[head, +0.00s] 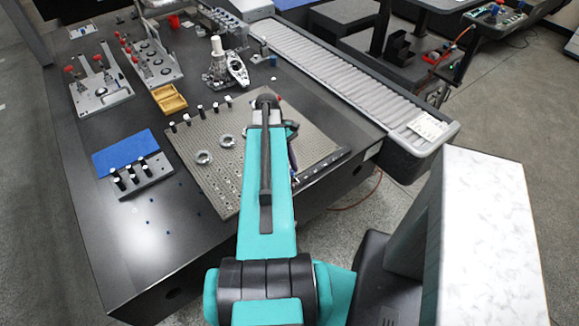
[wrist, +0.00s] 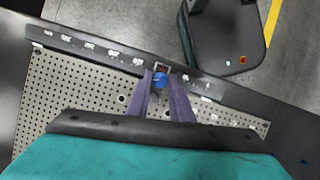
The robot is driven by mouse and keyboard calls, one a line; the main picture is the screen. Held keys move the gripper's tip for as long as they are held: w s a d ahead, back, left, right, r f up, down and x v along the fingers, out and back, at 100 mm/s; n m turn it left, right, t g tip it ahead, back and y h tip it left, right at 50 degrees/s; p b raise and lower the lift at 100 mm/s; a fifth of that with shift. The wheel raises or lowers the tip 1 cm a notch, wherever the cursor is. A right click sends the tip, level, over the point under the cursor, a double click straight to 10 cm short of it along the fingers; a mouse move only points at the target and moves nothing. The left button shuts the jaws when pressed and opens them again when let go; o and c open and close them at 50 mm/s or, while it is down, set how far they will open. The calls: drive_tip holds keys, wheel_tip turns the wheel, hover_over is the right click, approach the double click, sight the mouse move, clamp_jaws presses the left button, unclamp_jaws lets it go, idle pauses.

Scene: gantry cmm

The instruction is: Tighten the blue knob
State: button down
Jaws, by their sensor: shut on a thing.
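The blue knob (wrist: 159,79) shows in the wrist view, at the dark rail along the front edge of the perforated plate. My gripper (wrist: 161,84) is shut on the blue knob, with its two purple fingers on either side of it. In the head view my teal arm reaches over the plate and hides the knob and most of my gripper.
The perforated plate (head: 200,150) carries two metal rings and a row of black-and-white posts. A blue mat (head: 125,152) and a block with black knobs lie left of it. A ribbed grey cover (head: 335,75) runs along the table's right side.

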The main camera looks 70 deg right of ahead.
drive_tip(key=shift+d, duration=0.1)
drive_tip(key=m+y, duration=0.1)
drive_tip(key=m, duration=0.3)
drive_tip(key=shift+s+d+t, duration=0.1)
drive_tip(key=shift+d+t, duration=0.05)
drive_tip(key=shift+t, duration=0.25)
drive_tip(key=shift+s+m+t+y, duration=0.1)
drive_tip(key=shift+m+t+y, duration=0.25)
drive_tip(key=shift+m, duration=0.75)
drive_tip(key=shift+s+m+t+y, duration=0.1)
drive_tip(key=shift+m+t+y, duration=0.25)
drive_tip(key=shift+m, duration=0.75)
drive_tip(key=shift+w, duration=0.1)
drive_tip(key=c, duration=1.6)
unclamp_jaws()
drive_tip(key=shift+o, duration=0.2)
drive_tip(key=shift+d+r, duration=0.1)
drive_tip(key=shift+r, duration=0.05)
drive_tip(key=p+v, duration=0.4)
drive_tip(key=v, duration=0.3)
drive_tip(key=shift+p, duration=0.3)
drive_tip(key=shift+r, duration=0.1)
